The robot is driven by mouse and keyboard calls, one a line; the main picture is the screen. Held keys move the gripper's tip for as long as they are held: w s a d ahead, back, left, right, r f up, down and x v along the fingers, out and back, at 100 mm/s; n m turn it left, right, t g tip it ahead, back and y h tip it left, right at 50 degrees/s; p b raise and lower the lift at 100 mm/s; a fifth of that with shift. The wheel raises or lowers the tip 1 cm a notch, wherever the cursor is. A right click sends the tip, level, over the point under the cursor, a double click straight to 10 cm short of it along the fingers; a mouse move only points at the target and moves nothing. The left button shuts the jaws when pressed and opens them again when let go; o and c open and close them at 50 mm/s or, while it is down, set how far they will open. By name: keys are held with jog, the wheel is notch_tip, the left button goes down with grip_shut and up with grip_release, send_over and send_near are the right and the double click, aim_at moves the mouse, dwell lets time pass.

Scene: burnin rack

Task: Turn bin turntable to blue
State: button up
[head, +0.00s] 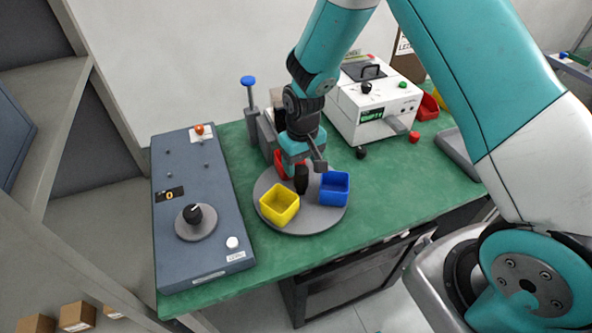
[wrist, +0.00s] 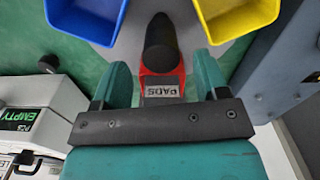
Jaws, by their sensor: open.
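The bin turntable (head: 318,222) is a round grey disc on the green bench. Its yellow bin (head: 279,205) is at the front left and its blue bin (head: 334,188) at the right. A red bin (head: 281,166) at the back is partly hidden by my gripper. A black upright knob (head: 301,180) stands near the middle. My gripper (wrist: 161,66) is open above the turntable's back side. In the wrist view the black knob (wrist: 160,42) lies just ahead, between the lines of the fingers; contact is not visible. A "PADS" label (wrist: 162,90) shows by the red part.
A blue-grey control panel (head: 192,252) with a dial and a "0" display stands left. A white tester (head: 378,115) reading "EMPTY" is behind right. A blue-topped lever (head: 248,82) stands behind the turntable.

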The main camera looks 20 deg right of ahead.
aim_at(302, 170)
jog(key=shift+f+p, duration=0.35)
jog(key=shift+f, duration=1.7)
